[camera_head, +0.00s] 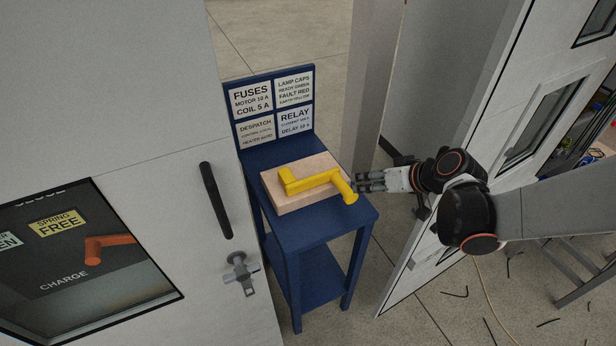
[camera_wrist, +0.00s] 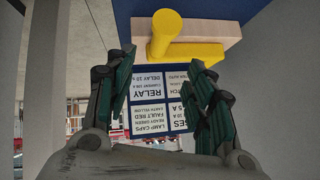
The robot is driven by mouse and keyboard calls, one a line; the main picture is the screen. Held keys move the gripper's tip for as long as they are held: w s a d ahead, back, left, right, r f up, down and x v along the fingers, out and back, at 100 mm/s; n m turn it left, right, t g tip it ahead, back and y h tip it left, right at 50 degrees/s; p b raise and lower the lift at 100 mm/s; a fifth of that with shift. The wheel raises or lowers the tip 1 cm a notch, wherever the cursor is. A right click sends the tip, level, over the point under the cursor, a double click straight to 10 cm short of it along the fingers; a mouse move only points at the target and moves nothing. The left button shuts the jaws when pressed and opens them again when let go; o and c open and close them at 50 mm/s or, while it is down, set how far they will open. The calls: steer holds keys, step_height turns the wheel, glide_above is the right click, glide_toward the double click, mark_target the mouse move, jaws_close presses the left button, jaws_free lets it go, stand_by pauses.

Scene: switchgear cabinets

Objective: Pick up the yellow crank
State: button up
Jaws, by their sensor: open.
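The yellow crank (camera_head: 315,182) lies on a pale wooden block (camera_head: 291,202) on top of a blue stand (camera_head: 312,231). Its round grip end sticks out past the block's right edge. My gripper (camera_head: 364,183) is just right of that end, level with the stand's top, and appears apart from it. In the wrist view the crank (camera_wrist: 166,38) shows at the top, ahead of my gripper (camera_wrist: 163,72). The green-padded fingers are spread with nothing between them.
A white cabinet door with a black handle (camera_head: 216,200) stands left of the stand. Another open white door (camera_head: 455,200) is at the right, behind my arm. A label board (camera_head: 272,104) rises at the stand's back. Loose dark pieces lie on the floor at lower right.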

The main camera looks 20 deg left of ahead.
mark_target(344, 182)
steer(key=b+x, duration=0.4)
steer(key=x, duration=0.8)
steer(key=shift+w+a+f+b, duration=0.1)
steer(key=shift+w+a+b, duration=0.05)
steer(key=shift+b, duration=0.15)
jaws_close()
